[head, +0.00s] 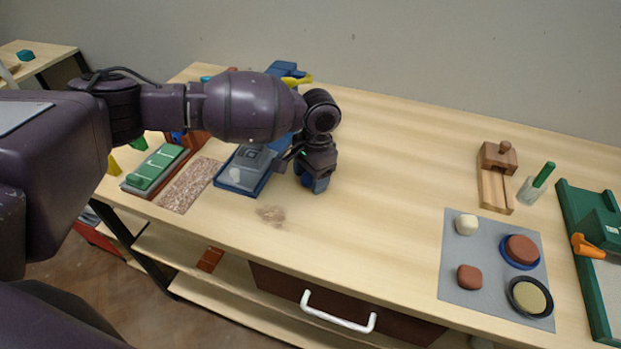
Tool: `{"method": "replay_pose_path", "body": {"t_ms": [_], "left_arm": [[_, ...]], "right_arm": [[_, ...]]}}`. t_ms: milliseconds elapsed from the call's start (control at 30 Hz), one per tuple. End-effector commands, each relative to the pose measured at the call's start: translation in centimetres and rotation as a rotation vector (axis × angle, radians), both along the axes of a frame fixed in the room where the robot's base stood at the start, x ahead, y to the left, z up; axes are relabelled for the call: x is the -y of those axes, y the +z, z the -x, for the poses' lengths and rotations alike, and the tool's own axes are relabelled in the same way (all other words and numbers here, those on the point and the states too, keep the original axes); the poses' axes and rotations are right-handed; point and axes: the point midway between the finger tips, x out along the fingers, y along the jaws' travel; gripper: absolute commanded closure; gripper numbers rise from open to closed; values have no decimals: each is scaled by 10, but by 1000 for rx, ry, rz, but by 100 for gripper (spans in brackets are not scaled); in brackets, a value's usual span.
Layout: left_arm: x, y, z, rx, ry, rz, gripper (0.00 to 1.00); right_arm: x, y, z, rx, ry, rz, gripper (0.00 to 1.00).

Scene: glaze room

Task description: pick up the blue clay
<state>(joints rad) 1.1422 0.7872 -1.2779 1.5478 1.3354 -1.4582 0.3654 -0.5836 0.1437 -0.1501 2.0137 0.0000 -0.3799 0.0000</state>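My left gripper (316,184) points down over the middle-left of the table, just right of a blue tray with a grey block. A dark blue patch shows at its fingertips; I cannot tell whether it is blue clay or part of the fingers, nor whether the fingers are open or shut. No separate lump of blue clay is clearly seen. On the grey mat (459,281) at the right lie a white lump (466,224), a red-brown lump (469,277), a red-brown disc (521,249) on a blue dish and a beige disc (529,297) in a black dish. My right gripper is not in view.
The blue tray (227,185), a speckled mat (189,185) and a green tray (150,172) lie left. The table's middle is clear. A white drawer handle (338,317) is at the front.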

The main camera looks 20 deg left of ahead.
Motion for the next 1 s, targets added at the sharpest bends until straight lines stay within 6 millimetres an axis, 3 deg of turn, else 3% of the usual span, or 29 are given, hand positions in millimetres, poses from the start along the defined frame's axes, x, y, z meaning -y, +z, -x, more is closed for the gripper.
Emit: {"method": "replay_pose_path", "body": {"t_ms": [333,733,1000], "left_arm": [[0,0,0,0,0,0,63],[0,4,0,0,0,0,66],[0,38,0,3,-1,0,67]], "right_arm": [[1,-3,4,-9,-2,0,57],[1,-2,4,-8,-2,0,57],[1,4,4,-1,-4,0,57]]}}
